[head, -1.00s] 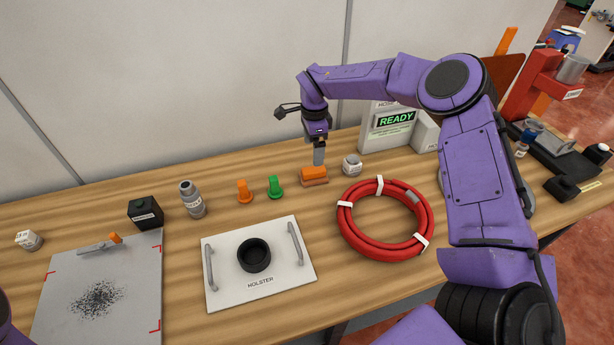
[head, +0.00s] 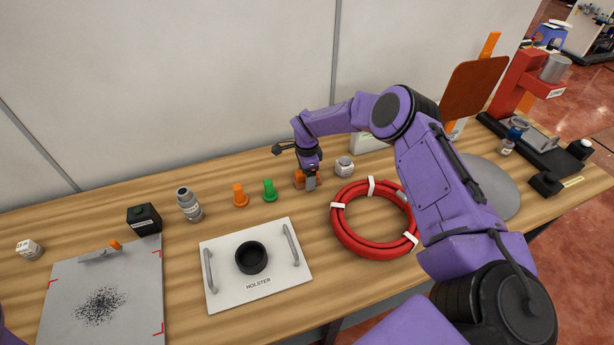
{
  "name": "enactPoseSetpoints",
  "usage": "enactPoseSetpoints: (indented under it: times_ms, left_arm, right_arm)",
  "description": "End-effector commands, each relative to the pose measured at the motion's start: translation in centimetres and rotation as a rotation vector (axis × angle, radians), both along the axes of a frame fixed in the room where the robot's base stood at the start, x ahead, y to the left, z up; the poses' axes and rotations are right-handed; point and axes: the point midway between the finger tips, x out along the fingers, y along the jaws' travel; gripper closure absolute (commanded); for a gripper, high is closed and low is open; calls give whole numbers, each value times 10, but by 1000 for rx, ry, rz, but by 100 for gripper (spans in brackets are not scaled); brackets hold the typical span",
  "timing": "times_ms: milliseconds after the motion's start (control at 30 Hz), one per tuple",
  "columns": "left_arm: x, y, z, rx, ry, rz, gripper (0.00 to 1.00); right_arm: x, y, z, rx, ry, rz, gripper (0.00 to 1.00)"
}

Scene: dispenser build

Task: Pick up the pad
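The orange block that I take to be the pad (head: 298,181) stands near the back of the wooden table, to the right of the green peg. My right gripper (head: 310,185) is down at it, with a grey finger in front of the block's right part. The far finger is hidden, so I cannot tell whether the gripper is shut on the block. The block appears to rest on the table. My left gripper is out of view; only a sliver of my purple arm shows at the lower left edge.
A green peg (head: 269,190) and an orange peg (head: 240,195) stand to the left. A small white jar (head: 344,167) is close on the right. A red coiled hose (head: 342,232) and a white holster plate (head: 219,290) lie in front.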

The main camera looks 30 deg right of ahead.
Motion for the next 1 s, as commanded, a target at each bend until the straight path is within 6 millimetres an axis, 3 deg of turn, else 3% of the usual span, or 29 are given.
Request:
enactPoseSetpoints:
  times_ms: [33,100,133,467,667,900,1000]
  left_arm:
    - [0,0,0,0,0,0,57]
    - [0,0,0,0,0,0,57]
    - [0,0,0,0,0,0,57]
    - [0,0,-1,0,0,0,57]
    - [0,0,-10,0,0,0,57]
    - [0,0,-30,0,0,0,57]
    - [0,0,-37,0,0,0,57]
  right_arm:
    - [0,0,0,0,0,0,39]
    - [0,0,0,0,0,0,62]
    - [0,0,0,0,0,0,68]
    - [1,0,4,1,-1,-1,68]
    - [0,0,34,3,-4,-1,68]
    - [-55,15,93,6,-5,2,68]
    - [-83,23,104,6,-5,1,68]
